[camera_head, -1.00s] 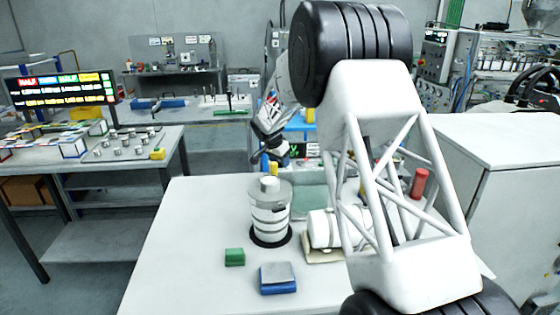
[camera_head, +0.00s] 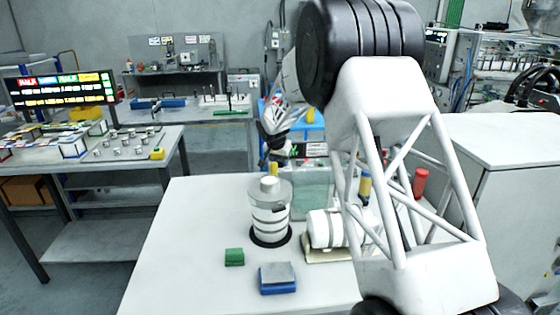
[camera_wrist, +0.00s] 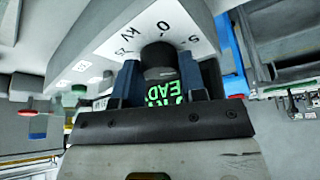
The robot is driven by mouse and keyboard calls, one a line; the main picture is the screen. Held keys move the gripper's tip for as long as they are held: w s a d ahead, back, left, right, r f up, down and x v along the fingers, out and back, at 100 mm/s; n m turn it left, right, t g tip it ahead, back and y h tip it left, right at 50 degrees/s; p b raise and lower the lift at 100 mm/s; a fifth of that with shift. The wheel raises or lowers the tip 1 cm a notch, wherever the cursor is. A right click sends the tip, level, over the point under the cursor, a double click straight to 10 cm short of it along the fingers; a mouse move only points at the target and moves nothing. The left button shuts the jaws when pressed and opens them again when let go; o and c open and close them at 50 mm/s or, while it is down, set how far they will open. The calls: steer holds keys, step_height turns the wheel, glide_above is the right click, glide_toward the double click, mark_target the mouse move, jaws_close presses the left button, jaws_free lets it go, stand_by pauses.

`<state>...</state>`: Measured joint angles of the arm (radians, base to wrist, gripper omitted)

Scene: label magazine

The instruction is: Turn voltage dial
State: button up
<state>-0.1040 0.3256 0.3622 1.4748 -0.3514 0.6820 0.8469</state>
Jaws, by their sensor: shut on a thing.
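The voltage dial (camera_wrist: 158,56) is a dark round knob on a sloped white scale panel (camera_wrist: 105,50) with "kV" and number marks, seen in the wrist view. My gripper (camera_wrist: 160,78) has its two blue-grey fingers on either side of the knob and is shut on it. A display with green letters (camera_wrist: 162,94) shows between the fingers, partly covered. In the head view my gripper (camera_head: 272,148) is at the far side of the white table; the dial cannot be made out there.
On the white table (camera_head: 190,240) stand a white banded cylinder (camera_head: 268,222), a green block (camera_head: 234,257), a blue block with a grey top (camera_head: 278,278) and a lying white cylinder (camera_head: 322,228). A red cylinder (camera_head: 420,182) stands at the right. The table's front left is clear.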

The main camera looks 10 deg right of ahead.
steer(key=shift+n, duration=0.5)
steer(key=o, duration=0.9)
steer(key=shift+r, duration=0.1)
steer(key=shift+v, duration=3.8)
steer(key=shift+s+d, duration=0.1)
steer(key=shift+s, duration=0.05)
